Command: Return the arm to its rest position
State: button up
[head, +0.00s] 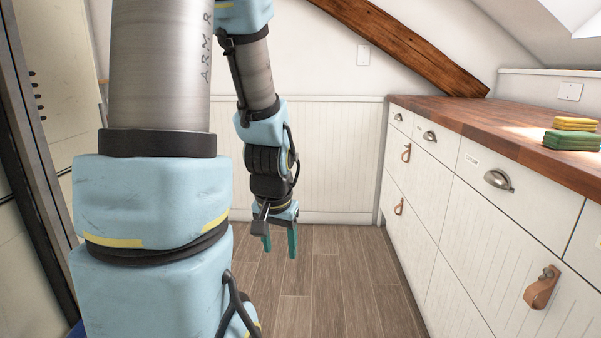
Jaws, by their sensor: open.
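My arm comes down from the top of the head view, with light blue joint covers and a grey metal tube. My gripper (280,243) hangs at the end of it, pointing down, in the middle of the picture. Its two teal fingers are apart with nothing between them. It is in front of the white panelled wall and above the wooden floor, left of the cabinets and apart from them. A large near part of my own body covers much of the left side.
White cabinets (448,208) with drawers, cup handles and leather pulls line the right. Their wooden countertop (440,113) holds green and yellow folded cloths or sponges (572,138). A dark upright frame (35,165) stands at far left. The plank floor (335,285) ahead is clear.

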jog(key=s+a+r+n+g, duration=0.1)
jog(key=s+a+r+n, duration=0.1)
jog(key=s+r+n, duration=0.15)
notch_tip(320, 180, up, 20)
jog(key=m+p, duration=0.1)
jog(key=p, duration=2)
jog(key=shift+s+a+r+p, duration=0.15)
jog(key=shift+s+r+p, duration=0.1)
jog(key=shift+p, duration=0.15)
